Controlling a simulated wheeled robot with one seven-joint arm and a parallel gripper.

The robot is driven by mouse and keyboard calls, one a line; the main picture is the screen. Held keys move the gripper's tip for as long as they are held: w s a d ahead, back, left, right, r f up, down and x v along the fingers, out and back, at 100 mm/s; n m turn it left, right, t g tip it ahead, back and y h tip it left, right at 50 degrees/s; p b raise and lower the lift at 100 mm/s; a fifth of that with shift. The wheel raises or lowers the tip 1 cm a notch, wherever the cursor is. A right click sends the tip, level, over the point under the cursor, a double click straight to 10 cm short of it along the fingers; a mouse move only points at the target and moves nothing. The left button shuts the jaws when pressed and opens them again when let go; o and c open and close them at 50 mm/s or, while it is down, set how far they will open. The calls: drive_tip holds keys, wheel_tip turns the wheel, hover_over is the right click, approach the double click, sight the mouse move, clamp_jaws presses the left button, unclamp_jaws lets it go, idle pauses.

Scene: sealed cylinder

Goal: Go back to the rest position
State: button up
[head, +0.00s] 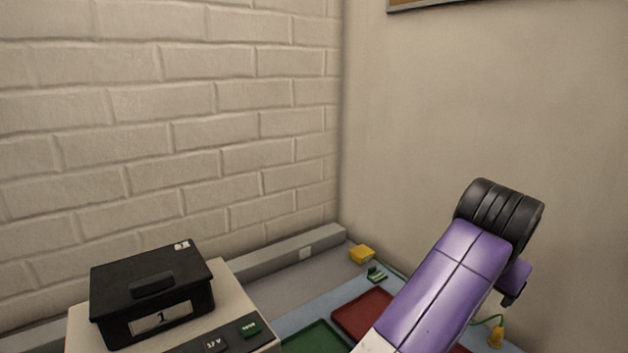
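My purple arm rises from the bottom of the head view to a black ringed joint at the right. A short purple and black piece of my arm shows behind it, lower right. My gripper itself cannot be made out; the arm hides what lies beyond the joint. A black lidded box (152,290) with a "1" label sits on a beige unit (243,285) at the lower left. Its lid looks shut.
A red tray (364,312) and a green tray (316,338) lie on the blue-grey table. A yellow block (361,254) and a small green piece (376,275) lie near the corner. A yellow item (496,336) on a green cord is right of my arm. Walls close the back.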

drive_tip(key=d+r+n+t+h, duration=0.5)
drive_tip(key=r+n+t+h, duration=0.1)
drive_tip(key=r+t, duration=0.45)
drive_tip(key=s+a+f+n+t+y, duration=0.2)
drive_tip(key=s+a+f+n+y, duration=0.4)
drive_tip(key=s, duration=0.3)
drive_tip(key=s+a+f+n+t+y, duration=0.3)
drive_tip(key=s+a+f+y, duration=0.3)
drive_tip(key=s+f, duration=0.2)
drive_tip(key=s+f+m+g, duration=0.1)
drive_tip(key=s+f, duration=0.3)
drive_tip(key=s, duration=0.5)
drive_tip(key=s+a+f+m+g+h, duration=0.1)
drive_tip(key=s+f+m+g, duration=0.1)
drive_tip(key=s, duration=0.7)
drive_tip(key=s+a+f+m+g, duration=0.1)
drive_tip(key=s+f+g, duration=0.2)
drive_tip(key=s+f, duration=0.4)
drive_tip(key=shift+s+a+m+g, duration=0.2)
drive_tip(key=shift+s+m+g, duration=0.15)
drive_tip(key=shift+s, duration=0.75)
